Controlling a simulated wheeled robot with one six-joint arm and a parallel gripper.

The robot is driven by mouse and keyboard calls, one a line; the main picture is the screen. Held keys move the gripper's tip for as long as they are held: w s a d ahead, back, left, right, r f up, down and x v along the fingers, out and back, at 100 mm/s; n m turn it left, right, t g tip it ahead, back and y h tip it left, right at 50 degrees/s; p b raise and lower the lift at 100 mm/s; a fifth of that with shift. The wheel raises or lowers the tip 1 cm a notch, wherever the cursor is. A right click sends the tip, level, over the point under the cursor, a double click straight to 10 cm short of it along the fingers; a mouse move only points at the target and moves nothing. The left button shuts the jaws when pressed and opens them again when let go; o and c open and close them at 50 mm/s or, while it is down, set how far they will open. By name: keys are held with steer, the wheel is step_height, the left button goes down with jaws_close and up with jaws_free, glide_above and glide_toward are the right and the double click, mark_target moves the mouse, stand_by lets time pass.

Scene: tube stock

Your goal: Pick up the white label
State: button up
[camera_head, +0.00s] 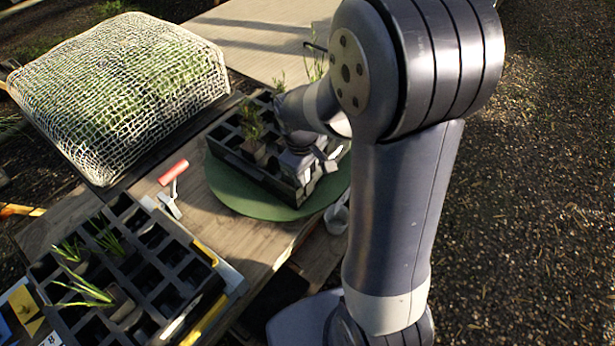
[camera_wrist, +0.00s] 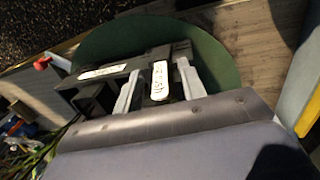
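A white label (camera_wrist: 160,82) with dark writing shows in the wrist view, between the two pale fingers of my gripper (camera_wrist: 160,67). The fingers stand apart, with a gap showing on each side of the label. A second white label (camera_wrist: 102,71) with dark marks lies along the black tray to the left of the fingers. In the head view my gripper (camera_head: 318,172) is low at the right front edge of the black plant tray (camera_head: 232,162). My arm hides part of that tray, and I cannot tell the labels there clearly.
The tray stands on a round green mat (camera_head: 235,197) on a wooden table. A red-handled tool (camera_head: 173,172) lies left of it. Another black tray (camera_head: 172,298) with seedlings is at front left. A mesh-covered box (camera_head: 120,90) is behind. A pale cup (camera_head: 337,217) stands near my arm.

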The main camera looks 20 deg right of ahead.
jaws_close()
steer(key=shift+r, duration=0.15)
